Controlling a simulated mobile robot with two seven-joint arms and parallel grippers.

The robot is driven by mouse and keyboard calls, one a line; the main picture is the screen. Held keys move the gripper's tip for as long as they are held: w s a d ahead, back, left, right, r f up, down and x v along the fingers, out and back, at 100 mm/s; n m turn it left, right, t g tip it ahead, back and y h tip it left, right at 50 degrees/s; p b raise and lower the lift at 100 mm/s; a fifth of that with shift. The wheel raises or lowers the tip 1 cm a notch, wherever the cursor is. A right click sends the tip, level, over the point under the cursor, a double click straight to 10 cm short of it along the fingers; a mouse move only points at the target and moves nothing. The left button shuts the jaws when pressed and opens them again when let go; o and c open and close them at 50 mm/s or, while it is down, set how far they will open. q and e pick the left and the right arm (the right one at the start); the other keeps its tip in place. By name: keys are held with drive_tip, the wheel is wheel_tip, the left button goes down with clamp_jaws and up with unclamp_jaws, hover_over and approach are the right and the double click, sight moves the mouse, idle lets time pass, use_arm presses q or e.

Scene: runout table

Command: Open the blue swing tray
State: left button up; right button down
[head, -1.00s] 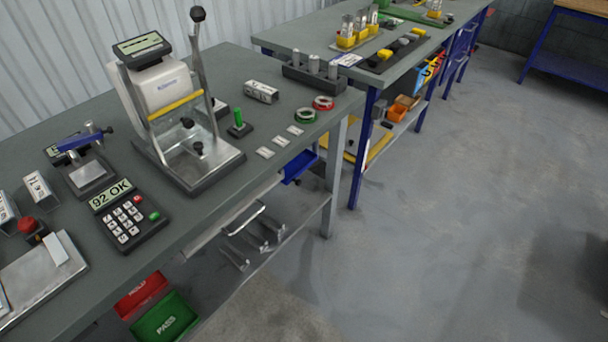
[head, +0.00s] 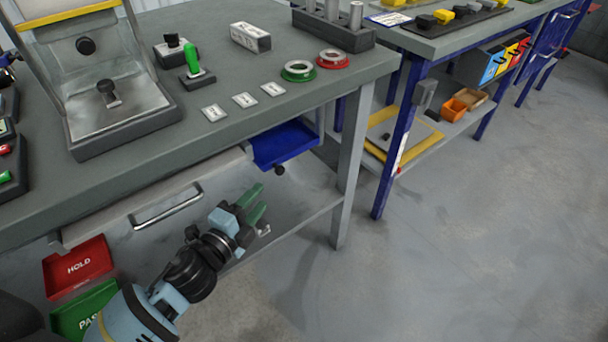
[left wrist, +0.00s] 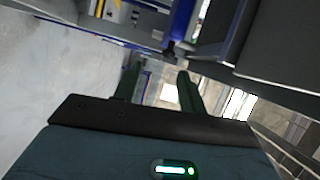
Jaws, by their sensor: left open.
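The blue swing tray (head: 285,143) sits under the front edge of the grey bench, near the bench's right leg. A small dark knob (head: 279,170) hangs below its front. In the left wrist view the blue tray (left wrist: 183,24) is ahead of the fingers, with the dark knob (left wrist: 170,48) at its lower end. My left gripper (head: 260,200) has green fingers, is open and empty, and is below and a little left of the knob in the head view, apart from it. It also shows in the left wrist view (left wrist: 160,77). My right gripper is not in view.
A drawer with a metal handle (head: 166,206) is left of the tray. The bench leg (head: 350,165) stands just right of it. Red HOLD (head: 77,265) and green PASS (head: 85,310) bins are lower left. The floor at right is clear.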

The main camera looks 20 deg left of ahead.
sight(280, 174)
use_arm(q)
drive_tip(key=shift+m, duration=0.5)
drive_tip(key=shift+r+b+x, duration=0.2)
drive_tip(key=shift+r+x, duration=0.05)
drive_tip(key=shift+x, duration=1.35)
drive_tip(key=shift+r+b+x, duration=0.15)
drive_tip(key=shift+r+x, duration=0.05)
drive_tip(key=shift+x, duration=1.4)
drive_tip(key=shift+r+b+x, duration=0.2)
drive_tip(key=shift+r+x, duration=0.05)
drive_tip(key=shift+x, duration=1.3)
drive_tip(key=shift+d, duration=0.1)
clamp_jaws()
